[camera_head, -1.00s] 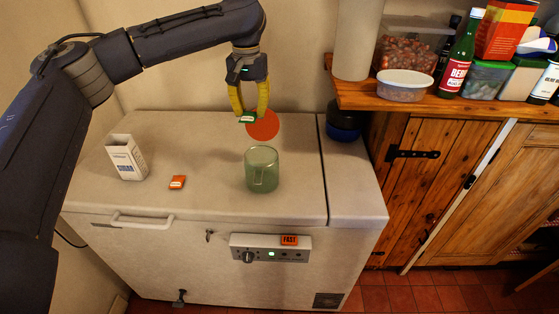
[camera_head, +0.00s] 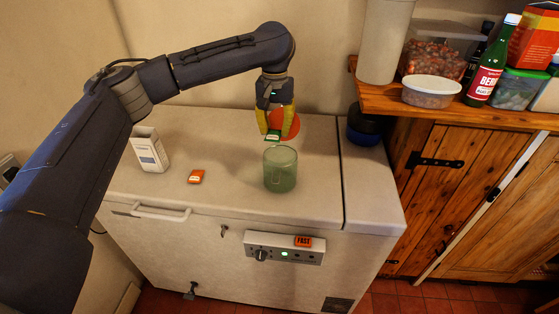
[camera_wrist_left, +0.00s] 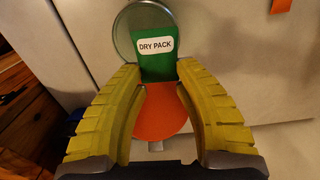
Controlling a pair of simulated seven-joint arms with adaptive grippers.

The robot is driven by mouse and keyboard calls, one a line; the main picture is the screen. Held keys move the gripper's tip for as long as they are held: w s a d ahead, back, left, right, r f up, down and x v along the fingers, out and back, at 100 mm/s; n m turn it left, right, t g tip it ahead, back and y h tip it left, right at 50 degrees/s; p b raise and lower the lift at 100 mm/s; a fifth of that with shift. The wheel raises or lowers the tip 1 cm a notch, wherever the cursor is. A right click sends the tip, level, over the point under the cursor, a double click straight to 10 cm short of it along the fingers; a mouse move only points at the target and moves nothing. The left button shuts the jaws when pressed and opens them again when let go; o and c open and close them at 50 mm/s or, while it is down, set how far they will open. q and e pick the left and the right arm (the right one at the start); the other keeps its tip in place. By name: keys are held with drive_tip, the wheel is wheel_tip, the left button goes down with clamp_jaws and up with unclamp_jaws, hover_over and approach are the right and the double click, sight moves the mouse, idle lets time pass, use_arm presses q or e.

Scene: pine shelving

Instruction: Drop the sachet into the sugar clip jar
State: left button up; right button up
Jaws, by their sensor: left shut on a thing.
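My left gripper (camera_head: 277,132) is shut on a small green sachet (camera_wrist_left: 158,62) with a white "DRY PACK" label. The sachet (camera_head: 271,136) hangs from the fingertips just above the jar, near its back rim. The jar (camera_head: 280,172) is a green see-through cylinder standing upright on the white chest freezer, its mouth open. In the left wrist view, part of the round jar rim (camera_wrist_left: 122,40) shows beyond the sachet, which hides the rest. An orange disc (camera_head: 290,118) shows behind the gripper; whether it joins the jar is unclear. My right gripper is out of view.
On the freezer top (camera_head: 225,135) are a white box (camera_head: 150,152) with blue lettering and a small orange packet (camera_head: 196,177), both left of the jar. A wooden shelf (camera_head: 450,110) with tubs and bottles stands at right. A dark round container (camera_head: 362,128) sits beneath it.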

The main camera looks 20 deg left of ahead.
use_arm(q)
drive_tip(key=o, duration=0.9)
wheel_tip(320, 180, up, 12)
idle(0.5)
idle(0.3)
